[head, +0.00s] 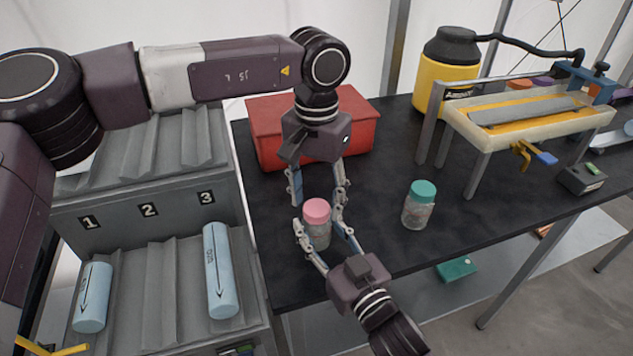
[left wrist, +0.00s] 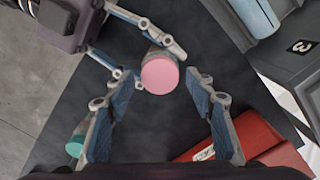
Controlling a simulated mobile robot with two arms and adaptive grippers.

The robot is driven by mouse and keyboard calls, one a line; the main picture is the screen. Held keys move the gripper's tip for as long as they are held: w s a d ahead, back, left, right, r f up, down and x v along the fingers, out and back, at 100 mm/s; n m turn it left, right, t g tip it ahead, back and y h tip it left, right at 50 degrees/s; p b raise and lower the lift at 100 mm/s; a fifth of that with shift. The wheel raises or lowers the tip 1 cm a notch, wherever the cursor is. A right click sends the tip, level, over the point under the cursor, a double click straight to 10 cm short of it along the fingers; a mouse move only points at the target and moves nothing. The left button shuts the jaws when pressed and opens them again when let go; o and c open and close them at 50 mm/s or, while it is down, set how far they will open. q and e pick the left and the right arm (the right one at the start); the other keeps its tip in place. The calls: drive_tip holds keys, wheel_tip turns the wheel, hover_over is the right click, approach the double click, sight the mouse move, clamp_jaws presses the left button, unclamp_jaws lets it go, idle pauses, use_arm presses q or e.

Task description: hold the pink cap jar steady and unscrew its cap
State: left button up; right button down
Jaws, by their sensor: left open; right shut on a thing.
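The pink cap jar (head: 317,232) stands upright on the black table, a clear jar with its pink cap (head: 316,211) on top. My right gripper (head: 318,230) comes from the front and is shut around the jar's body below the cap. My left gripper (head: 318,199) points down from above and behind, open, with its fingertips close to the cap. In the left wrist view the pink cap (left wrist: 160,74) lies just beyond the open left fingertips, and the right gripper (left wrist: 158,62) shows beside the jar. Whether the left fingertips touch the cap I cannot tell.
A green-capped jar (head: 418,205) stands to the right on the table (head: 375,232). A red box (head: 270,125) is behind my left gripper. A grey rack (head: 150,262) with blue cylinders is at left. A yellow container (head: 447,80) and raised frame are at back right.

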use_arm(q)
drive_tip(key=shift+f, duration=0.4)
drive_tip(key=shift+c, duration=0.4)
